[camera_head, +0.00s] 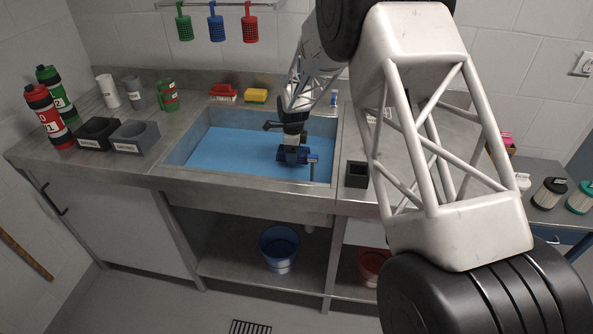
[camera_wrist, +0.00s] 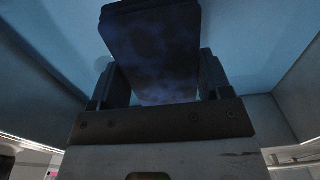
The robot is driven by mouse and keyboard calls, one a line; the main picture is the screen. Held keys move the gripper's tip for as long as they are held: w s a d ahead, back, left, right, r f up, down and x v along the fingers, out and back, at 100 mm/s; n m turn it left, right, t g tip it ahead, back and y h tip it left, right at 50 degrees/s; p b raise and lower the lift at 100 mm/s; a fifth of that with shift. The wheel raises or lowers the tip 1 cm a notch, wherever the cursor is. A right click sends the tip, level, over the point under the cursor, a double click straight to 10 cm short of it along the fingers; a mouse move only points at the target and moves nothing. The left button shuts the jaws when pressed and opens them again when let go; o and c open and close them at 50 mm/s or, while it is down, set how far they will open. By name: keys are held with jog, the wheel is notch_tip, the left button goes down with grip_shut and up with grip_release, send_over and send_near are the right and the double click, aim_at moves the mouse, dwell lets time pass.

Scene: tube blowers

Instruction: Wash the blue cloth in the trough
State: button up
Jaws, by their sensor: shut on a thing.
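The blue cloth (camera_wrist: 152,55) is a dark blue, folded, flat-looking piece with darker blotches, seen close in the wrist view. My gripper (camera_wrist: 155,92) is shut on it, with a dark finger on either side. In the head view the gripper (camera_head: 294,150) points down inside the trough (camera_head: 318,128), near its right side, and the dark blue cloth (camera_head: 288,157) shows at its end. Light blue water (camera_head: 225,150) covers the trough's floor. I cannot tell whether the cloth touches the water.
A red brush (camera_head: 222,92) and yellow sponge (camera_head: 255,95) lie behind the trough. Cups, bottles and two open boxes (camera_head: 135,138) stand to its left. A small black box (camera_head: 357,174) stands to its right. A blue bucket (camera_head: 280,248) sits below.

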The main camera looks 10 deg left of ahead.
notch_tip(320, 180, up, 11)
dwell(1.6)
